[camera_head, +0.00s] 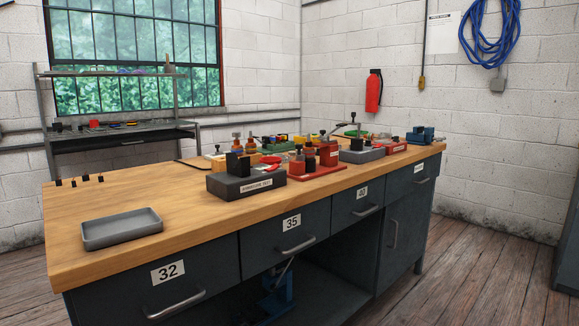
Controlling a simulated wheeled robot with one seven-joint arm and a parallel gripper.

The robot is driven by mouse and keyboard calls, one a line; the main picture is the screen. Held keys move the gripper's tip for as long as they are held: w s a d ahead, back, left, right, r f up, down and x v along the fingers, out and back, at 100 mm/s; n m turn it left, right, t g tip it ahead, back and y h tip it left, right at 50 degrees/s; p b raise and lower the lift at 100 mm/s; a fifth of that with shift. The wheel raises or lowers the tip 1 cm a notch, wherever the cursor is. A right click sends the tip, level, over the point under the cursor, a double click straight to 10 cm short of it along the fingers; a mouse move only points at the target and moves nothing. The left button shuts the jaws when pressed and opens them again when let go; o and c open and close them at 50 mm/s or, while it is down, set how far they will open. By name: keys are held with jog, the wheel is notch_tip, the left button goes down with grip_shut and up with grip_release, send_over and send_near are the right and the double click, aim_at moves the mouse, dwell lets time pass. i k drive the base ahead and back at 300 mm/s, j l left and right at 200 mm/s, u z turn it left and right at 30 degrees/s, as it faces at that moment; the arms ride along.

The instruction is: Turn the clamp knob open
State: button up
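I cannot tell for sure which part is the clamp knob. A red fixture (318,168) stands at the middle of the wooden bench (130,195), with small black and orange parts on it. Behind it, a small dark knob (354,115) tops a thin upright near a green tray. A blue vise-like device (421,134) stands at the far right end of the bench. At this size I cannot tell whether any clamp is open or closed. My gripper is not in view.
A dark grey block (246,187) with a black part on top stands in front of the red fixture. An empty grey tray (122,228) lies at the near left. Small black pieces (80,181) lie along the left edge. The front left bench top is mostly clear.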

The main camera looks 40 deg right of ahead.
aim_at(299, 157)
jog(key=z, duration=1.25)
